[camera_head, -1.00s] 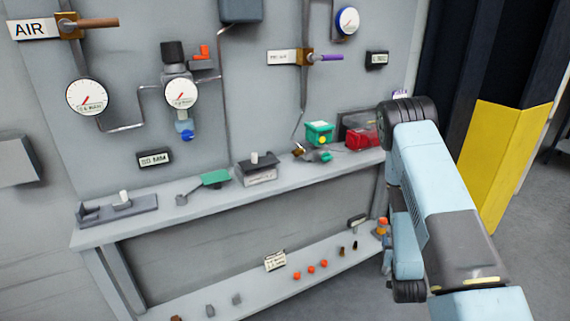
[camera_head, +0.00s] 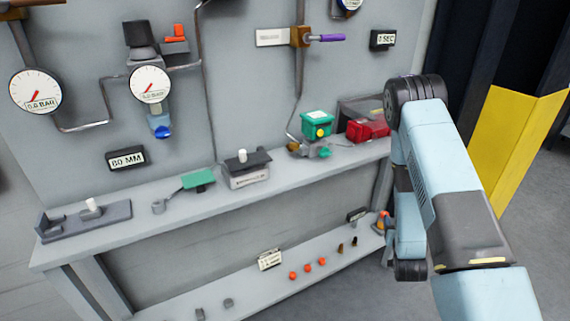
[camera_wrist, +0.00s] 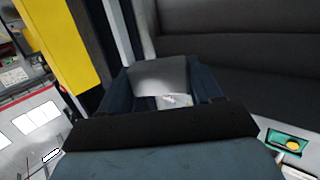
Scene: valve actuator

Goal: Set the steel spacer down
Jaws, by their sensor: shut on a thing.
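My gripper (camera_wrist: 163,82) shows in the wrist view with its two dark fingers closed on a grey block, which looks like the steel spacer (camera_wrist: 160,77). The spacer's smooth face sits between the fingers. A small pale patch shows just below it, and I cannot tell what it is. In the head view my arm reaches down the right side, and the gripper and held spacer are hidden there. No surface is seen touching the spacer.
A grey bench (camera_head: 215,205) runs along the wall, holding a fixture with a white peg (camera_head: 92,206), a green-topped piece (camera_head: 198,178), a grey block (camera_head: 246,178), and green (camera_head: 317,124) and red boxes (camera_head: 365,130). A lower shelf (camera_head: 250,289) holds small parts. A yellow panel (camera_head: 505,150) stands right.

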